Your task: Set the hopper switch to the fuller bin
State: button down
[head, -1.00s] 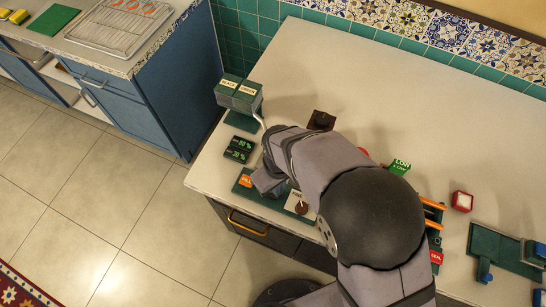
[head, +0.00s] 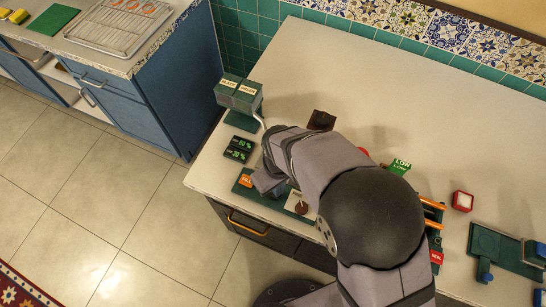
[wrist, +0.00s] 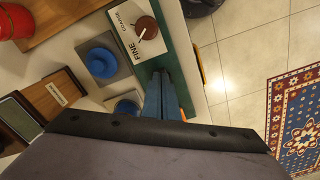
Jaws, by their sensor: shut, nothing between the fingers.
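The green hopper (head: 240,92) stands at the counter's left end with two labelled lids, whose words are too small to read surely. In front of it a dark display (head: 238,149) shows two lines of green percentages, also too small to read surely. My gripper (wrist: 162,76) is shut and empty over a green base strip in the wrist view, just below a white card (wrist: 124,16) marked COARSE and FINE. That card carries a brown knob (wrist: 146,28) and also shows in the head view (head: 297,202). I cannot pick out the hopper switch; my arm covers part of this area.
A blue round part (wrist: 102,62) on a grey plate and a wooden box (wrist: 54,95) lie left of my gripper in the wrist view. The counter's back middle is clear.

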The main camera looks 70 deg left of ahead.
jog(key=shift+f+b, duration=0.5)
jog(key=shift+f, duration=0.3)
jog(key=shift+r, duration=0.2)
notch_tip(320, 180, up, 7)
jog(key=p, duration=0.5)
jog(key=shift+p, duration=0.3)
jog(key=shift+f, duration=0.15)
dwell(0.5)
